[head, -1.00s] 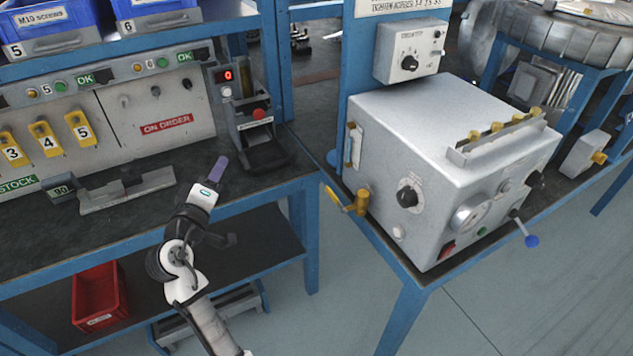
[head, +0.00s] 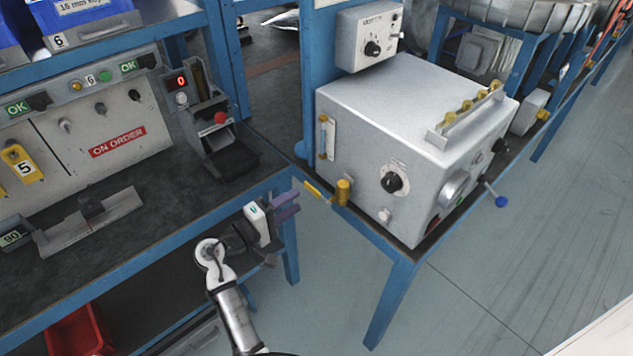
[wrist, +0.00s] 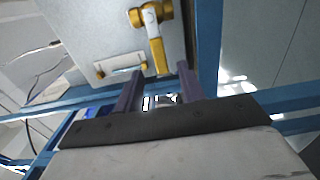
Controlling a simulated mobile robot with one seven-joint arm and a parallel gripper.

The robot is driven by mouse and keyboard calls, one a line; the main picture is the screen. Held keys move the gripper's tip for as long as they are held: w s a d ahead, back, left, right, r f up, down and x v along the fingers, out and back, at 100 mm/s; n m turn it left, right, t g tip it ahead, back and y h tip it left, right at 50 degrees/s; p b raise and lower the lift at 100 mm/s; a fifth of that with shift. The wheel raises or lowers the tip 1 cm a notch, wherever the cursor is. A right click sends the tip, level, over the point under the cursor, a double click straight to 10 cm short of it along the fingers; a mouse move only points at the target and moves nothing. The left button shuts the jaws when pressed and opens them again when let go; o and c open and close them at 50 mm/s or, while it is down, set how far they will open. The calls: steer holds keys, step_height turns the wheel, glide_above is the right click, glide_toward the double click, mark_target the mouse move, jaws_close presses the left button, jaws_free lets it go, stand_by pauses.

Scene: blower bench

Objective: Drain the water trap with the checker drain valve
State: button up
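The checker (head: 385,130) is a pale grey metal box on the blue-framed bench at right. Its brass drain valve (head: 343,191) sits low at the near left corner, with a yellow lever (head: 318,191) pointing left. A narrow upright sight tube (head: 326,137) with yellow fittings, possibly the water trap, is on its left side; its water level is unreadable. My gripper (head: 288,205) is open and empty, just left of the lever. In the wrist view the lever (wrist: 157,57) points toward the gap between my purple fingertips (wrist: 160,85), apparently short of contact.
The left bench (head: 150,230) carries a small digital-display device (head: 212,125) and a metal rail. A blue bench leg (head: 290,245) stands close behind my gripper. A red bin (head: 75,330) is below. Open floor (head: 480,280) lies at right.

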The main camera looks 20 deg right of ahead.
mark_target(311, 190)
steer(key=p+x, duration=0.2)
steer(key=x, duration=0.7)
steer(key=shift+a, duration=0.1)
jaws_close()
